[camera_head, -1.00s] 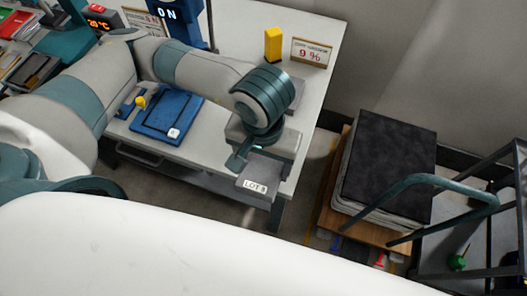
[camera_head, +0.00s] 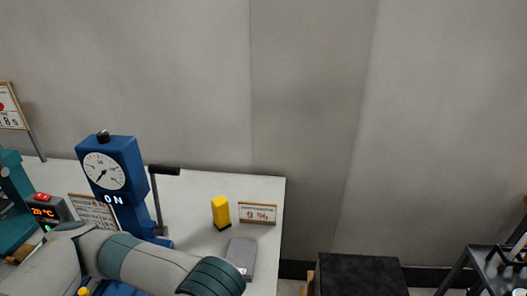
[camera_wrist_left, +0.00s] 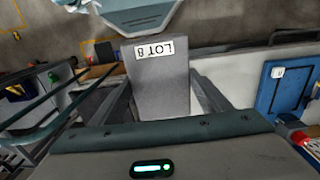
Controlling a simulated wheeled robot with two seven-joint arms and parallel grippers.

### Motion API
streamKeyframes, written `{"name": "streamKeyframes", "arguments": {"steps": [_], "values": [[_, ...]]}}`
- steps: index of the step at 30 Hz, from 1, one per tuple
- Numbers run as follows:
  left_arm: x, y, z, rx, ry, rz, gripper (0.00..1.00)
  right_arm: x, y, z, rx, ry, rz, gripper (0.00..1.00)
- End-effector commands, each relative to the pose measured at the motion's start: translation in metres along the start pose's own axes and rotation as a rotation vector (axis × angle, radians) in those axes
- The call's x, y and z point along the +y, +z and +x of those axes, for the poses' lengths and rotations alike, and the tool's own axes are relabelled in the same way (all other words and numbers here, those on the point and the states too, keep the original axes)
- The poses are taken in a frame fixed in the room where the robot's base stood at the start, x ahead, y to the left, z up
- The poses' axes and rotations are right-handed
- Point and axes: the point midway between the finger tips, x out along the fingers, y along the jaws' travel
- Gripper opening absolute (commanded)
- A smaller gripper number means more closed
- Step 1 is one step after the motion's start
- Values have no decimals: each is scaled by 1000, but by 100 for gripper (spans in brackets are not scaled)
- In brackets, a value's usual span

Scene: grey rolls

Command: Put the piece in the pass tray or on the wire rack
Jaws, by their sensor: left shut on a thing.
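My left gripper (camera_wrist_left: 160,80) is shut on a grey block-shaped piece (camera_wrist_left: 162,98) with a white "LOT 8" label, seen in the left wrist view. The piece sits between the two fingers. I cannot make out a pass tray or a wire rack for certain. My right gripper is in neither view.
The white table (camera_head: 205,195) carries a blue dial gauge (camera_head: 110,172) marked "ON", a yellow block (camera_head: 220,211), a "9 %" sign (camera_head: 257,214) and another grey block (camera_head: 241,256). A black-topped stack (camera_head: 360,275) and a dark-framed cart (camera_head: 480,268) stand right.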

Motion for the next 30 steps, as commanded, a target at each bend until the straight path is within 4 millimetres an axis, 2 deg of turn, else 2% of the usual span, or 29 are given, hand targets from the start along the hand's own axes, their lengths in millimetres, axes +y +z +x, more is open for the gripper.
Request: {"name": "streamKeyframes", "arguments": {"steps": [5, 8, 14, 21, 25, 30], "values": [[-8, -11, -2, 0, -9, -6, 42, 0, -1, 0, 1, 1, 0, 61], [-19, -26, -6, 0, -18, -9, 42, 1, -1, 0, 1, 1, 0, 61], [-55, -68, -20, -5, -32, -22, 42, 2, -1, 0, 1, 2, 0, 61], [-100, -113, -46, -4, -15, -35, 42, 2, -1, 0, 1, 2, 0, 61], [-114, -126, -56, 0, -5, -36, 42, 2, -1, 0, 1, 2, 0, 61], [-118, -130, -60, 1, 1, -35, 42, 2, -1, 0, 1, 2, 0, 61]]}}
